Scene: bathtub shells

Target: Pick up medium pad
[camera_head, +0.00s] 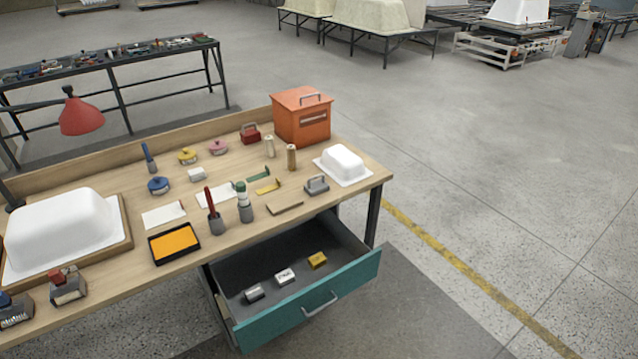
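No thing in view is clearly marked as the medium pad, and I cannot tell which one it is. Three small blocks lie in a row in the open drawer (235,312): a grey one (254,293), a white one (285,276) and a yellow one (317,260). On the workbench (228,255) are round handled pieces in blue (159,186), yellow (187,156) and pink (218,147). A grey handled block (317,184) sits near the bench's right end. Neither of my grippers is in view.
White tub shells stand at the bench's left (62,230) and right (343,162). An orange box (302,116) stands at the back. A black tray with an orange surface (174,242) lies near the front edge. The teal drawer front juts out. The floor to the right is clear.

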